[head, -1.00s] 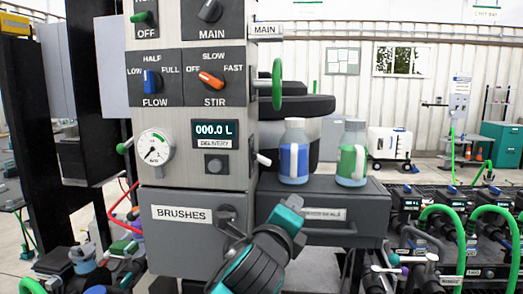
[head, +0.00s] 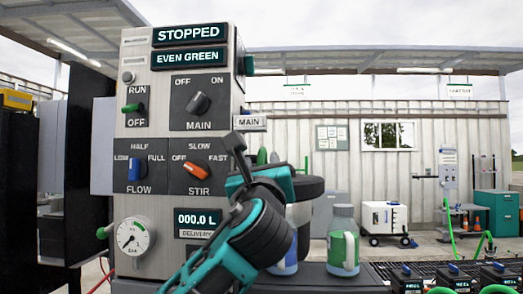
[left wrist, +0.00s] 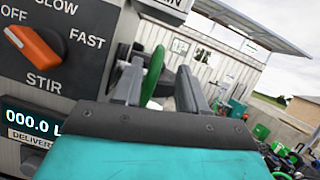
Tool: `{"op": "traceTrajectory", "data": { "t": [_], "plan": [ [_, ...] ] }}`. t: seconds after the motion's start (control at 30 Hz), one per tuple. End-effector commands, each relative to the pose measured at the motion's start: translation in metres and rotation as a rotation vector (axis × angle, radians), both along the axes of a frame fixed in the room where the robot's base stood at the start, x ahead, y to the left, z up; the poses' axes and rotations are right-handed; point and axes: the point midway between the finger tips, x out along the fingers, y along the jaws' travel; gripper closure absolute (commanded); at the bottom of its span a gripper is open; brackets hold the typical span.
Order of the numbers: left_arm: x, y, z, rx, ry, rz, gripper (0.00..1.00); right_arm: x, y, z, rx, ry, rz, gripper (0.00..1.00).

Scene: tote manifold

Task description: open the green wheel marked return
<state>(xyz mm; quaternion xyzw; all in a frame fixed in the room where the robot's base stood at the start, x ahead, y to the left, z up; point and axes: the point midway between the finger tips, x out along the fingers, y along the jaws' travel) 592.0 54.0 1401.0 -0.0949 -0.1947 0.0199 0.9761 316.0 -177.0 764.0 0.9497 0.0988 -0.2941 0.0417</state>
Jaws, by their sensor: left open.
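A green wheel (head: 262,156) stands edge-on at the right side of the grey control panel, mostly hidden behind my left gripper. A plate above it reads MAIN (head: 250,123); I see no legible RETURN label. My left gripper (head: 257,164) is raised in front of the wheel. In the left wrist view, the green wheel (left wrist: 153,76) shows between the open fingers of my left gripper (left wrist: 160,84), nearer the left finger. I cannot tell whether a finger touches it. My right gripper is not in view.
The panel carries an orange STIR knob (head: 196,170), a blue FLOW knob (head: 134,168), a MAIN knob (head: 197,103) and a gauge (head: 132,238). A green-labelled bottle (head: 343,245) stands right of my gripper, and a blue-labelled bottle (head: 287,262) is partly behind it.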

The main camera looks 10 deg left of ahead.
Motion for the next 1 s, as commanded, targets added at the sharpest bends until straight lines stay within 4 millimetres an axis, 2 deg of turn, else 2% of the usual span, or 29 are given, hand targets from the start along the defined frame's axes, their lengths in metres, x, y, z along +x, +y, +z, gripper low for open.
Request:
{"op": "traceTrajectory", "data": {
  "t": [0.2, 0.4, 0.83, 1.0],
  "plan": [
    [0.036, 0.003, 0.016, 0.0, 0.002, 0.001, 0.58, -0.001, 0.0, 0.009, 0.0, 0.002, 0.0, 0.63],
    [0.057, 0.005, 0.024, -0.002, 0.002, 0.0, 0.58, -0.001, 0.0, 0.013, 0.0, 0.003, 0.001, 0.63],
    [0.064, 0.005, 0.026, -0.002, 0.001, -0.002, 0.58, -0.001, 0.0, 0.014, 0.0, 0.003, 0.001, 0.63],
    [0.064, 0.005, 0.026, -0.002, 0.001, -0.002, 0.73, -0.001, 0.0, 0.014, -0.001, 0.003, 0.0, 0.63]
  ]
}}
